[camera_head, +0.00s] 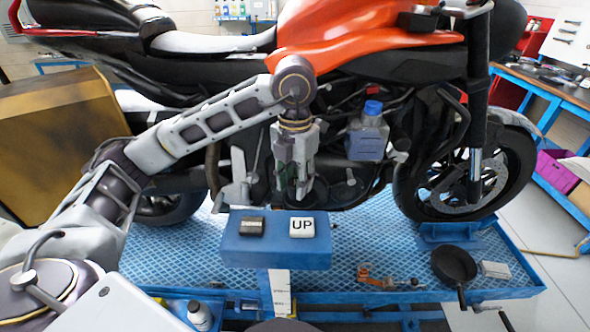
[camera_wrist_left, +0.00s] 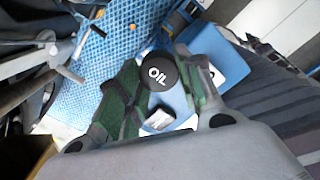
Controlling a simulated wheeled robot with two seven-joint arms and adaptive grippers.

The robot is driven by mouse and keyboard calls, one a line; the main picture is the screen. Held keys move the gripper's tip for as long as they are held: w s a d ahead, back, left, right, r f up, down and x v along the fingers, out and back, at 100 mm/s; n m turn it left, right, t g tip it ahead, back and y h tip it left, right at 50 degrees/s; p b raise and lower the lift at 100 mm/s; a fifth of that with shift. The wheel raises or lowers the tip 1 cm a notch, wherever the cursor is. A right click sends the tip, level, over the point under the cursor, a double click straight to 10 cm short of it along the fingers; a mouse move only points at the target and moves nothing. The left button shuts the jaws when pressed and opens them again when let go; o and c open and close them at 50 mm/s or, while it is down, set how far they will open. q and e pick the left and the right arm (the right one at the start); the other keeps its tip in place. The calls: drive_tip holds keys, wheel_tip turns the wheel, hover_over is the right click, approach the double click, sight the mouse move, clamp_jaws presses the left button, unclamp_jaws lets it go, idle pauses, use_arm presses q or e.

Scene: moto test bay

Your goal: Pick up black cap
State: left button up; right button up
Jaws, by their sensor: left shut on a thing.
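The black cap (camera_wrist_left: 158,73), round and with white OIL lettering on top, sits between the green-padded fingers of my left gripper (camera_wrist_left: 160,84) in the left wrist view. The gripper is shut on it. In the head view my left gripper (camera_head: 294,188) points down in front of the motorcycle's engine, just above and behind a blue control box (camera_head: 275,258). The cap is hard to make out there against the dark engine. My right gripper is not in view.
The box carries a white UP button (camera_head: 302,227) and a dark button (camera_head: 253,226). The orange motorcycle (camera_head: 370,32) stands close behind the gripper. A blue-capped bottle (camera_head: 367,138) is to the right. A black pan (camera_head: 454,266) lies on the blue lift platform (camera_head: 180,258).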

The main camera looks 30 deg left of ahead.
use_arm(q)
drive_tip(key=s, duration=0.1)
drive_tip(key=s+d, duration=0.2)
drive_tip(key=shift+s, duration=0.4)
drive_tip(key=shift+s+d, duration=0.1)
drive_tip(key=shift+s, duration=0.2)
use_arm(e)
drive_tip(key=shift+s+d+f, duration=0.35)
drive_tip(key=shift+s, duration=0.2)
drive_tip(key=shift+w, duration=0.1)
